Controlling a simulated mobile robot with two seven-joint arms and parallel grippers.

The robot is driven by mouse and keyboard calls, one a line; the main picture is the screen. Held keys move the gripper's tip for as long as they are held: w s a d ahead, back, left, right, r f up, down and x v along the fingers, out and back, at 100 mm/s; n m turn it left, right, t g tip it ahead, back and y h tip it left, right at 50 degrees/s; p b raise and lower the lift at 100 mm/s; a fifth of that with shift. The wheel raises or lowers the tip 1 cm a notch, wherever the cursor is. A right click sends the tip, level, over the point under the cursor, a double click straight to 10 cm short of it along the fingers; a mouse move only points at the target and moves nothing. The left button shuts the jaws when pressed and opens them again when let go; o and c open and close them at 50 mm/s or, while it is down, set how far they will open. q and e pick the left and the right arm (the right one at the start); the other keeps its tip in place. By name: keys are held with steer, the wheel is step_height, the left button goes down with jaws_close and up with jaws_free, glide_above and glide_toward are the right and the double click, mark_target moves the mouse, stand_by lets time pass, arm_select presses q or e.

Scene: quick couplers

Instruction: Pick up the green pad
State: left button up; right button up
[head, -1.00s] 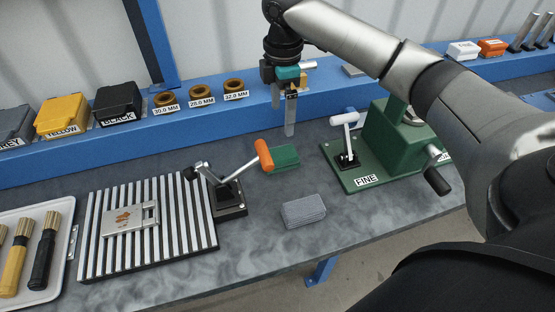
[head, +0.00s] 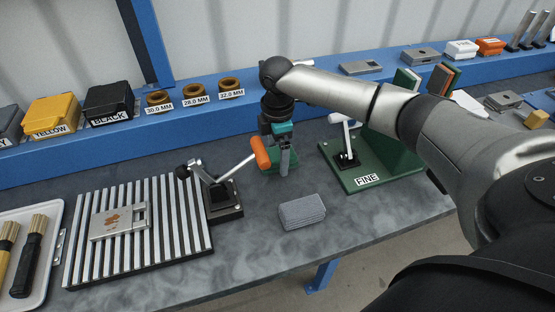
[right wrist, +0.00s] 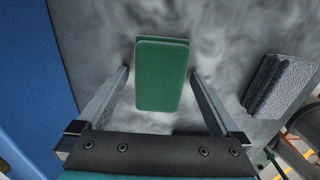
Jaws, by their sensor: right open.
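The green pad (right wrist: 162,75) lies on the grey table; in the right wrist view it sits between and beyond my two open fingers, touching neither. In the head view the green pad (head: 273,168) is partly hidden behind my right gripper (head: 285,162) and the orange handle. My right gripper (right wrist: 160,95) is open and empty, pointing down above the pad. My left gripper is not in view.
A lever with an orange handle (head: 260,153) stands close to the pad on the left. A grey pad (head: 302,212) lies in front, and the green FINE fixture (head: 365,172) stands to the right. A slatted plate (head: 165,250) is at left.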

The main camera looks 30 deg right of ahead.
mark_target(277, 153)
steer(key=shift+f, duration=0.15)
steer(key=c, duration=1.2)
steer(key=shift+c, duration=0.2)
step_height(277, 153, up, 20)
steer(key=p, duration=0.4)
